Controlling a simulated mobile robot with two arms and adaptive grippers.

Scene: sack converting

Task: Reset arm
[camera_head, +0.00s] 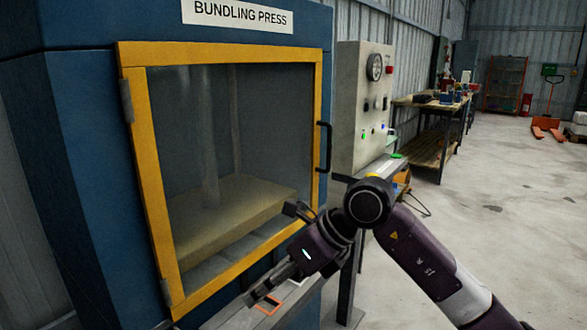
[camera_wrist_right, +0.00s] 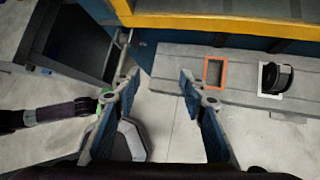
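My right gripper (camera_head: 279,250) is in front of the lower part of the bundling press in the head view, with its fingers spread. The right wrist view shows the same gripper (camera_wrist_right: 161,84) open, with nothing between its fingertips. A dark arm section, likely my left arm, enters that view from the left; no left gripper can be made out.
The blue bundling press (camera_head: 85,160) has its yellow-framed door (camera_head: 150,190) shut. An orange square outline (camera_wrist_right: 204,72) and a black round object (camera_wrist_right: 275,78) are on the ledge. A control box (camera_head: 352,110) and workbench (camera_head: 430,105) stand beyond.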

